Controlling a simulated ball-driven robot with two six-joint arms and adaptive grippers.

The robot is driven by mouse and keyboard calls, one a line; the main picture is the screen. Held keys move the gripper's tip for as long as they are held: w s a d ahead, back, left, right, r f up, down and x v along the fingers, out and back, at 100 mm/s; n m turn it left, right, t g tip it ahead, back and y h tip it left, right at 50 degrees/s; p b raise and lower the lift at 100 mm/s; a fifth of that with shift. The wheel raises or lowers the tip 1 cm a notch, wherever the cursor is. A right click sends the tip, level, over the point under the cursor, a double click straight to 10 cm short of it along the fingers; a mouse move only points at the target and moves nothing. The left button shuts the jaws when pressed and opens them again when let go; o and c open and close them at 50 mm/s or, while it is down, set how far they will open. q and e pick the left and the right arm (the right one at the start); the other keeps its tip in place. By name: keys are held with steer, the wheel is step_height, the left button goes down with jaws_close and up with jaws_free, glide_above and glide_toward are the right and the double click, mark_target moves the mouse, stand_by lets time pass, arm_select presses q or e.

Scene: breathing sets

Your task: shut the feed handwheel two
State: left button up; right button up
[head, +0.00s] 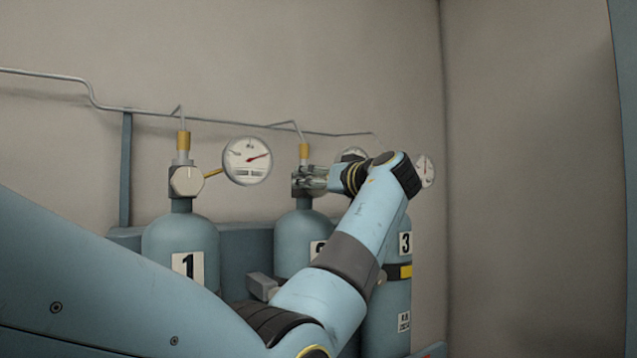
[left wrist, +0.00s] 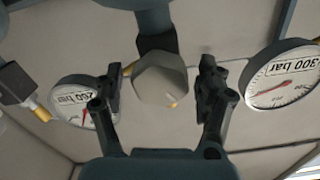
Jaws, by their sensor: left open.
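The feed handwheel two is a grey, faceted knob (left wrist: 160,78) in the left wrist view, on a dark valve at the neck of cylinder two (head: 300,240). My left gripper (head: 313,180) is at that valve in the head view and largely covers the handwheel there. In the left wrist view the open fingers of my left gripper (left wrist: 157,90) stand on either side of the handwheel, with gaps visible on both sides. A small yellowish mark shows on the knob's face. My right gripper is not in view.
Cylinder one (head: 180,240) has a similar pale handwheel (head: 187,181) and a gauge (head: 247,161) beside it. Cylinder three (head: 403,290) stands right, partly behind my arm. A thin pipe (head: 230,122) runs along the wall above. Gauges flank the knob in the wrist view (left wrist: 283,75).

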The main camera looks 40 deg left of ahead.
arm_select(q)
steer(key=c, duration=1.2)
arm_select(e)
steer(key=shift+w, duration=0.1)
arm_select(q)
steer(key=shift+m, duration=0.3)
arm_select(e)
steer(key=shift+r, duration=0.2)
arm_select(q)
steer(key=m+p, duration=0.2)
steer(key=m, duration=0.1)
steer(key=shift+w+m+p, duration=0.1)
steer(key=shift+m+p, duration=0.75)
steer(key=shift+m, duration=0.55)
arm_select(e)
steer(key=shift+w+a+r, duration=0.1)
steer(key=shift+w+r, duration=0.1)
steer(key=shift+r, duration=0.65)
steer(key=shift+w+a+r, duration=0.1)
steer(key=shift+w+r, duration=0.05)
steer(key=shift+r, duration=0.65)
arm_select(q)
steer(key=shift+f, duration=0.1)
